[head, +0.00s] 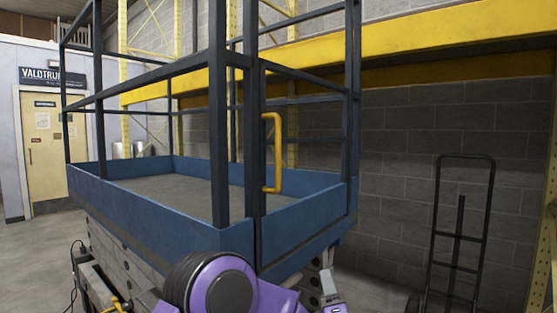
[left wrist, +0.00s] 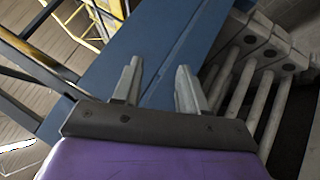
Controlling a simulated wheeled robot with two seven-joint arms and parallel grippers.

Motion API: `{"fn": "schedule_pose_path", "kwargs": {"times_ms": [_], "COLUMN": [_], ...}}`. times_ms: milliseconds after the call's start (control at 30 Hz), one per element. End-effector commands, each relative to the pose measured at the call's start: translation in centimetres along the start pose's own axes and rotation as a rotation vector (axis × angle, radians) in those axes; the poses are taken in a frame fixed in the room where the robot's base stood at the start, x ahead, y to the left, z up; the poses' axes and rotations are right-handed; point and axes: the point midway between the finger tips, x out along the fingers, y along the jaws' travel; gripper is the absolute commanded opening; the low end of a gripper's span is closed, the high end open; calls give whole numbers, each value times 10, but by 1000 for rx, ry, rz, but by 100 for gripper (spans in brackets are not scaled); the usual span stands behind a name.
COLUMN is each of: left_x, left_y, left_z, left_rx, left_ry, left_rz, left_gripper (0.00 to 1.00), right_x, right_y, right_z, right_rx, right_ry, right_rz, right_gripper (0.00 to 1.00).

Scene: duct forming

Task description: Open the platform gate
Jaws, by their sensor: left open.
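The platform gate (head: 305,224) is the end section of a raised lift platform, with dark rails and a blue lower panel. It looks shut, standing in line beside the dark corner post. A yellow upright handle (head: 272,152) is on its left side. My left gripper (head: 328,284) is low in the head view, below the gate's blue panel and well below the handle. In the left wrist view its two grey fingers (left wrist: 158,78) are apart with nothing between them; a blue panel (left wrist: 150,40) lies beyond. My right gripper is out of view.
The platform's blue side board (head: 160,205) and dark railings run to the left. Grey lift linkage (left wrist: 250,75) is close beside the left fingers. A black hand truck (head: 460,230) stands at right by the block wall. A yellow rack beam (head: 420,38) crosses behind.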

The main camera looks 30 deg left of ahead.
Motion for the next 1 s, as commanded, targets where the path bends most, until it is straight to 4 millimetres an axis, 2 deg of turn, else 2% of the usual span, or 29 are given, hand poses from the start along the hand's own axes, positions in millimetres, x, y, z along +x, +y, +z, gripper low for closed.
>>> {"fn": "schedule_pose_path", "kwargs": {"times_ms": [33, 100, 200, 300, 400, 467, 600, 800, 1000], "left_x": [26, 46, 58, 59, 63, 71, 97, 131, 145], "left_y": [68, 146, 230, 274, 290, 294, 304, 314, 315], "left_z": [16, 25, 25, 20, 16, 11, -3, -24, -33], "left_rx": [-200, -478, -795, -985, -1051, -1056, -1051, -1049, -1046], "left_ry": [70, 160, 252, 304, 324, 327, 327, 325, 321], "left_rz": [119, 268, 424, 511, 539, 541, 539, 538, 537], "left_gripper": [42, 42, 42, 42, 42, 42, 42, 42, 42], "right_x": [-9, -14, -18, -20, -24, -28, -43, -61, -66], "right_y": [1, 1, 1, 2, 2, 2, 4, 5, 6], "right_z": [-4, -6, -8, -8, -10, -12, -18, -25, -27], "right_rx": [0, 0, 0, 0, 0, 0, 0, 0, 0], "right_ry": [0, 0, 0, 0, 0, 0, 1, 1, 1], "right_rz": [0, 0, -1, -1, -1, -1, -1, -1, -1], "right_gripper": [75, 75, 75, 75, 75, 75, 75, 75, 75]}}
